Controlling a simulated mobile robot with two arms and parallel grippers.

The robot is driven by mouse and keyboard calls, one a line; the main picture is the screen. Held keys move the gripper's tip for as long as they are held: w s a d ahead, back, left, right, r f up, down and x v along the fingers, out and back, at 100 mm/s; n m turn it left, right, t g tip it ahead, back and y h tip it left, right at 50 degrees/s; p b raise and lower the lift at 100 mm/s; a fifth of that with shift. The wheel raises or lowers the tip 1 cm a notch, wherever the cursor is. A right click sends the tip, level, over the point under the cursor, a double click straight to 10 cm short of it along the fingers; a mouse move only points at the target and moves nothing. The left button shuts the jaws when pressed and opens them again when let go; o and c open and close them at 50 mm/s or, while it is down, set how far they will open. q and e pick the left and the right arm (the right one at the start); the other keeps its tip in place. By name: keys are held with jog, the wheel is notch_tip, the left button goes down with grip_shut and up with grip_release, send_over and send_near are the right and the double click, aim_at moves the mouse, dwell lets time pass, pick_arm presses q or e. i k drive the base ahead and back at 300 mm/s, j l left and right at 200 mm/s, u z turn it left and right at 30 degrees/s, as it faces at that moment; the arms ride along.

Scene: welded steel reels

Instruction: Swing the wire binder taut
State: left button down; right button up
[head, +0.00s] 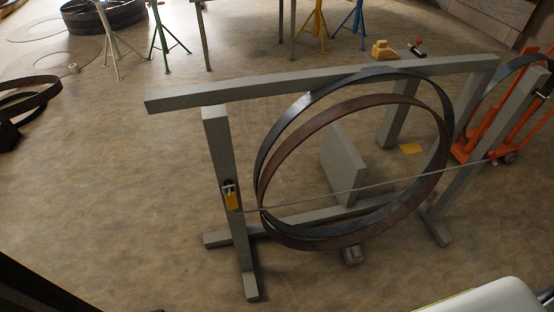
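A thin grey wire (345,191) runs at a slant across the front of two upright steel rings, from the left post (221,140) of a grey frame to a red fitting (492,158) near the right post (489,148). A small yellow fitting with a dark and light top (231,196) sits on the left post by the wire's left end; it may be the binder. Whether the wire is taut cannot be told. Neither gripper shows.
A grey plate (343,165) leans behind the rings. An orange trolley (476,127) stands at the right. Coloured stands (165,45) are at the back.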

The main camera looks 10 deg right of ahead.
aim_at(493, 157)
jog(key=z, duration=2)
